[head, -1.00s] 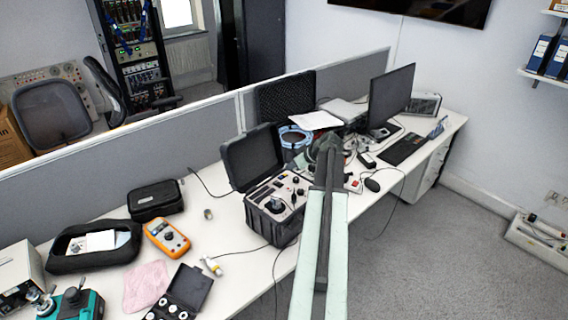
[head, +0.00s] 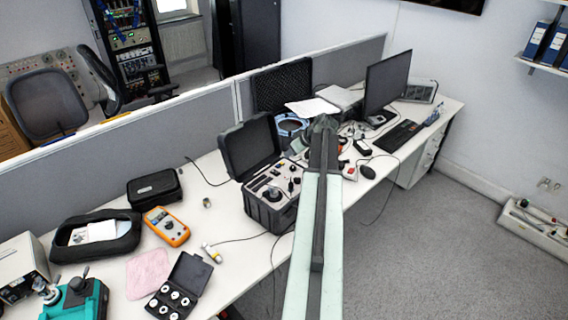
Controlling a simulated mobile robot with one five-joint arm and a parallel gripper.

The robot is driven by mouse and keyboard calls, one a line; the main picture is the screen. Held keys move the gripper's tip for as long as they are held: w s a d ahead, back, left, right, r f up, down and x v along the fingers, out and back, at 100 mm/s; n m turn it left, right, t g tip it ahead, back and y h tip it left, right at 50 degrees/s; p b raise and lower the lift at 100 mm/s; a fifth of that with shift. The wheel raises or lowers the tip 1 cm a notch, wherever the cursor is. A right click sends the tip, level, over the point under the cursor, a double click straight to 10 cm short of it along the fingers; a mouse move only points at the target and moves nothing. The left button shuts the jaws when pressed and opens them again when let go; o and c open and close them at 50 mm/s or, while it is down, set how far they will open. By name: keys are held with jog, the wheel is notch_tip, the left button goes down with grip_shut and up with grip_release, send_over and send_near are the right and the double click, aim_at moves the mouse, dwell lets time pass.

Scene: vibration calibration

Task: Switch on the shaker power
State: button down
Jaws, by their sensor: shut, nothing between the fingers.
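The shaker unit is a black case (head: 270,217) on the long desk, with its lid (head: 250,146) standing open. Its light top panel (head: 270,189) carries a round dark fixture and several small knobs and switches. The power switch is too small to pick out, and I cannot tell whether it is on. My arm reaches up from the bottom of the view, just right of the case. My gripper (head: 324,127) is at its dark far end, shut and empty, seen from behind. It appears above and right of the panel; the fingertips are not clear, and no contact shows.
At left are an orange multimeter (head: 166,226), a black pouch (head: 154,188) and a small open case (head: 181,287). Cables hang off the desk's front edge.

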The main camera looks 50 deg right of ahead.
jog(key=b, duration=0.8)
send_over(276, 172)
jog(key=s, duration=0.2)
notch_tip(276, 172, down, 8)
jog(key=shift+s, duration=0.1)
notch_tip(276, 172, down, 4)
jog(key=b, duration=0.3)
jog(key=shift+b, duration=0.3)
jog(key=shift+r, duration=0.1)
